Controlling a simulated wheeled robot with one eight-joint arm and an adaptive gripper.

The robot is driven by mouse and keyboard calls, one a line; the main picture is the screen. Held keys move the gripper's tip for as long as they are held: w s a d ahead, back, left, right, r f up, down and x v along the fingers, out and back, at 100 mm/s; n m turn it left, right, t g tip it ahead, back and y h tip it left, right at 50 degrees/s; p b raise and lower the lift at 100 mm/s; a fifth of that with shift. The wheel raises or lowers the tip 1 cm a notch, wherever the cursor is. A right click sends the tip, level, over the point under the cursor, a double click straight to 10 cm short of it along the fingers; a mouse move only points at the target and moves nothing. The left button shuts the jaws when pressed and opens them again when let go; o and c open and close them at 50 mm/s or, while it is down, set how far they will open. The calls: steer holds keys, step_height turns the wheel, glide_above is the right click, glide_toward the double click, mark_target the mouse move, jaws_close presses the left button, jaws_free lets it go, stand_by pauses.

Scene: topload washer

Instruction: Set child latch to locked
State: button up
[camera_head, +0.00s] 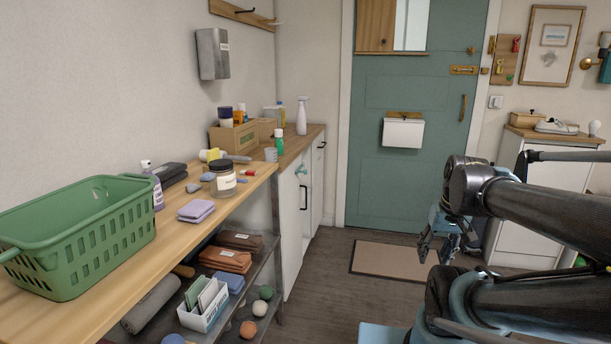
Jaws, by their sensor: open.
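I cannot tell for sure which part is the child latch, and its setting cannot be read. A small teal fitting (302,168) sits high on the front of the white cabinet (293,233), above a dark handle. A brass latch (464,70) is on the green door (429,165) at the back. My gripper (436,250) is open and points down over the floor at right of centre, apart from both fittings. It looks empty, and my arm partly hides it. No washer can be made out.
A wooden counter (130,262) at left carries a green basket (85,240), a jar (223,182) and folded cloths. Shelves below hold towels and balls. A doormat (390,260) lies before the door. A white cabinet (545,185) stands at right. The middle floor is clear.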

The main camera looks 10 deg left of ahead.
steer(key=w+a+r+n+y, duration=0.35)
steer(key=w+a, duration=0.35)
steer(key=w, duration=0.5)
steer(key=w+a+r+n+y, duration=0.2)
steer(key=w+a+r, duration=0.35)
steer(key=w, duration=0.75)
steer(key=w+a+r+n+y, duration=0.3)
steer(key=w+a, duration=0.5)
steer(key=w, duration=0.4)
steer(key=w+a+f+n+g+y, duration=0.1)
steer(key=w+a+f+n+y, duration=0.2)
steer(key=w, duration=0.4)
steer(key=w+a+f+n+y, duration=0.15)
steer(key=w+a, duration=0.25)
steer(key=w, duration=0.4)
steer(key=n+y, duration=0.3)
steer(key=y, duration=0.1)
glide_toward(306, 172)
steer(key=shift+n+g, duration=0.3)
steer(key=shift+g, duration=0.1)
steer(key=a, duration=0.3)
steer(key=w+a, duration=0.1)
steer(key=a, duration=0.3)
steer(key=w+a, duration=0.1)
steer(key=a, duration=0.2)
steer(key=shift+a+f, duration=0.15)
steer(key=shift+a, duration=0.15)
steer(key=shift+c, duration=0.4)
